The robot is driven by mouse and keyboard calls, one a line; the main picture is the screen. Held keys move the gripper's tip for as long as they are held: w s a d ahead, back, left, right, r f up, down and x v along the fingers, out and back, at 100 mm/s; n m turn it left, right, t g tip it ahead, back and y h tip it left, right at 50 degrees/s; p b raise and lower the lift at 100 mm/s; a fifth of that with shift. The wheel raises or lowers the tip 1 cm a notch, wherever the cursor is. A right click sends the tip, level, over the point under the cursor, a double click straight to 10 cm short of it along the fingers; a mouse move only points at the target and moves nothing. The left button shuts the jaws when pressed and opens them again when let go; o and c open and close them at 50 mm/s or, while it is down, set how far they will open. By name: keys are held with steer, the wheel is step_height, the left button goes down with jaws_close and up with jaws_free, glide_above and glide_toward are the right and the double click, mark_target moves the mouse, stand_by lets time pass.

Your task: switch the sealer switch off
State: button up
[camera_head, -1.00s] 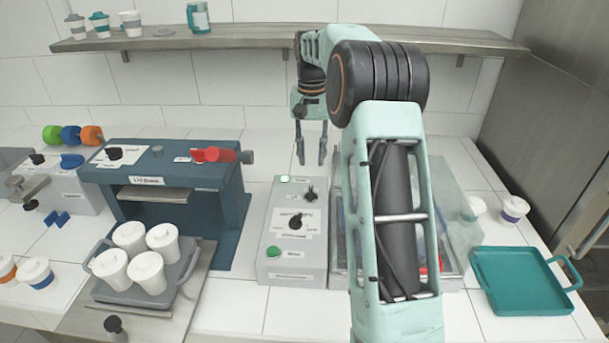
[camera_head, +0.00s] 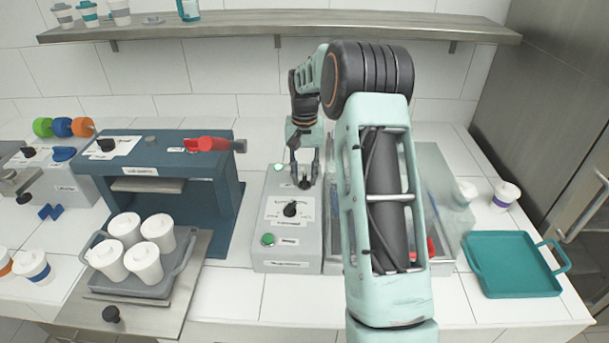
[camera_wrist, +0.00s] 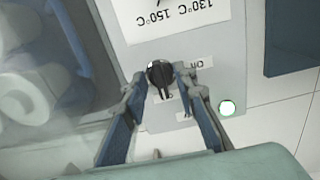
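The grey sealer control box (camera_head: 258,225) stands in the middle of the counter. Its black switch knob (camera_wrist: 160,72) is near the box's back end, between small labels, one seeming to read "On". My gripper (camera_head: 304,178) points down over that knob, mostly hiding it in the head view. In the wrist view my gripper (camera_wrist: 161,78) is open, with one finger on each side of the knob; small gaps show, and contact is not clear. A small lamp (camera_head: 278,167) beside the knob looks lit, whitish green.
The box also carries a black temperature dial (camera_head: 290,208) and a green button (camera_head: 268,240). To the left is a blue machine (camera_head: 180,190) with a red handle; a tray of white cups (camera_head: 143,262) stands before it. A clear-walled bin (camera_head: 445,190) and teal tray (camera_head: 513,265) are right.

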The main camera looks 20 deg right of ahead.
jaws_close()
steer(key=shift+n, duration=0.4)
steer(key=n, duration=0.3)
steer(key=shift+n, duration=0.3)
steer(key=n, duration=0.3)
steer(key=shift+d+n+p, duration=0.15)
steer(key=shift+n+p, duration=0.15)
steer(key=shift+p, duration=0.1)
steer(key=n, duration=0.5)
steer(key=shift+p, duration=0.3)
steer(key=shift+w+d+n+p, duration=0.15)
steer(key=shift+n+p, duration=0.15)
steer(key=shift+n, duration=2.2)
